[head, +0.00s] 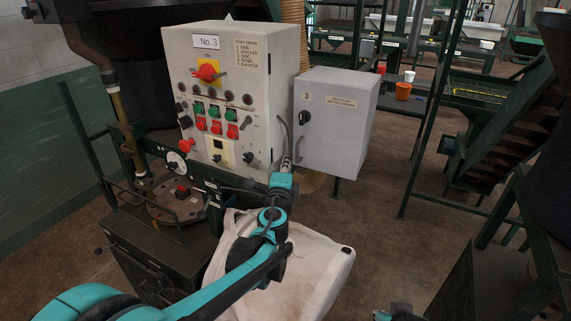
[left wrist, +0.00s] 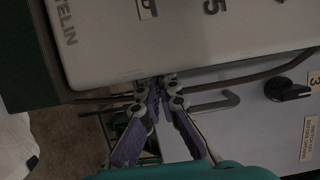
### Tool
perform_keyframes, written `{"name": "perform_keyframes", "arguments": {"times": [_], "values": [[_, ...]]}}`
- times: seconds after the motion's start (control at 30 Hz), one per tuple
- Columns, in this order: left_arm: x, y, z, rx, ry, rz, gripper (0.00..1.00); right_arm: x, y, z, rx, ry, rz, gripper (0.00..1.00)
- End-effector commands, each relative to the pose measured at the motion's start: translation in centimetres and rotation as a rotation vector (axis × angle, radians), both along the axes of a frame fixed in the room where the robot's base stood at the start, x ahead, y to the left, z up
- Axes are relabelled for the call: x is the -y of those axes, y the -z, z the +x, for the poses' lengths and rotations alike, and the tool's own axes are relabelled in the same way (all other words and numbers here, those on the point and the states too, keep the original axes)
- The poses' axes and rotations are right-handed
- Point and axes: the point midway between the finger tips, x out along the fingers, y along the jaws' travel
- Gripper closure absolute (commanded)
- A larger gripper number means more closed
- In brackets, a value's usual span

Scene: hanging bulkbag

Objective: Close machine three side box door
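The machine three side box (head: 372,125) is a grey cabinet right of the No. 3 control panel. Its door (head: 325,125) carries a "3" label, a black knob (head: 305,117) and a grey bar handle (head: 298,148). The door looks about flush with the box, but I cannot tell whether it is fully closed. My left gripper (head: 286,166) is by the door's lower left edge. In the left wrist view its fingertips (left wrist: 160,92) are together, left of the bar handle (left wrist: 215,104), with nothing seen between them. My right gripper (head: 401,310) barely shows at the bottom edge.
The No. 3 control panel (head: 245,75) with knobs and buttons stands close left of the side box. A white bulk bag (head: 315,275) is below my left arm. Green frames (head: 430,120) stand to the right. Floor right of the bag is open.

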Motion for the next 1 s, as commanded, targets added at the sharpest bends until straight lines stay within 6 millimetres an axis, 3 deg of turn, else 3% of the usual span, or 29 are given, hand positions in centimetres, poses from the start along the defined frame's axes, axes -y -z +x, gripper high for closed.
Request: {"name": "perform_keyframes", "arguments": {"times": [0.1,0.23,0.6,0.87,1.0], "values": [[0.7,-0.3,0.1,0.0,0.015,0.0,1.0,0.0,-0.1,0.0,0.0,0.0,0.0,1.0],[0.6,-0.3,-1.2,0.001,0.016,0.0,1.0,0.0,-0.1,0.0,0.0,0.0,0.0,1.0],[-0.3,-0.1,-9.3,0.003,0.009,-0.003,1.0,0.0,0.0,0.0,0.0,0.0,0.0,1.0],[-0.8,-0.2,-12.3,0.004,0.002,-0.003,1.0,0.0,-0.1,0.0,0.0,0.0,0.0,1.0],[0.1,-1.4,-13.5,0.004,0.013,-0.003,1.0,0.0,-2.2,0.0,0.0,0.0,0.0,1.0]]}}
